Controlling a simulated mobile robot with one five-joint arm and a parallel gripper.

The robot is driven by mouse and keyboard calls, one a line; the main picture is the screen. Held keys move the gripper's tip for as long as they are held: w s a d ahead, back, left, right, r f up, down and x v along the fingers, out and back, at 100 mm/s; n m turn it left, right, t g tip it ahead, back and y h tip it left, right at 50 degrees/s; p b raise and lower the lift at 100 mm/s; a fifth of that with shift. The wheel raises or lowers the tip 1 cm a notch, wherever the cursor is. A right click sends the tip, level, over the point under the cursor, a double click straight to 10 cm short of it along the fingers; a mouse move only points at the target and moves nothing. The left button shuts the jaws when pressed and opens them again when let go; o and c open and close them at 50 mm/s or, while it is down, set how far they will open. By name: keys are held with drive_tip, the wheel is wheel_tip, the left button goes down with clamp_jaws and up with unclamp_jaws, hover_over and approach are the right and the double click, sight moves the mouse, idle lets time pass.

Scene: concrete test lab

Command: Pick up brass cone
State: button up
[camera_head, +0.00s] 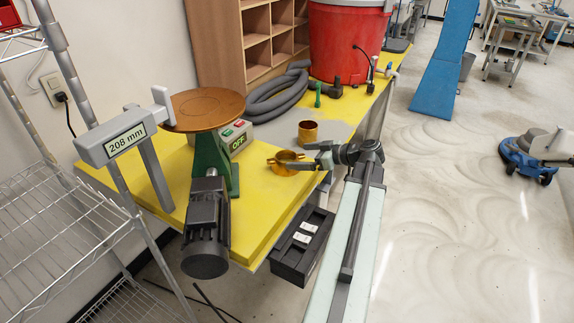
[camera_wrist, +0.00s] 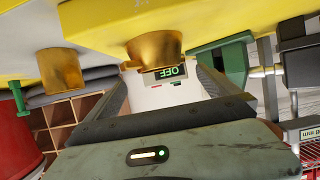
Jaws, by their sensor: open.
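The brass cone (camera_head: 287,158) stands near the edge of the yellow table top, just beyond my gripper. In the wrist view, which is upside down, the cone (camera_wrist: 155,46) is wide at the yellow surface and narrows away from it. My gripper (camera_head: 303,163) is open and reaches in from the right at the cone. In the wrist view its two dark fingers (camera_wrist: 165,78) spread to either side below the cone. I cannot tell whether a finger touches it. Nothing appears held.
A brass cylinder (camera_head: 307,132) stands behind the cone. A green stand with a brown disc (camera_head: 206,108) and a motor is to the left, beside a control box reading OFF (camera_head: 236,138). A grey hose (camera_head: 280,93) and red bucket (camera_head: 345,42) are behind. Open floor lies right.

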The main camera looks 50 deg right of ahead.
sight(277, 154)
drive_tip(key=b+x, duration=0.2)
drive_tip(key=x, duration=0.5)
drive_tip(key=shift+w+f, duration=0.1)
drive_tip(key=shift+f, duration=0.05)
drive_tip(key=c, duration=2)
drive_tip(key=shift+o, duration=0.2)
drive_tip(key=shift+r+p, duration=0.3)
drive_tip(key=shift+r, duration=0.3)
wheel_tip(277, 154, up, 3)
drive_tip(key=p, duration=0.3)
drive_tip(key=shift+r, duration=0.1)
drive_tip(key=s+d+p, duration=0.1)
drive_tip(key=s+d, duration=0.3)
drive_tip(key=s, duration=1.1)
drive_tip(key=shift+s+r, duration=0.35)
drive_tip(key=shift+r, duration=0.05)
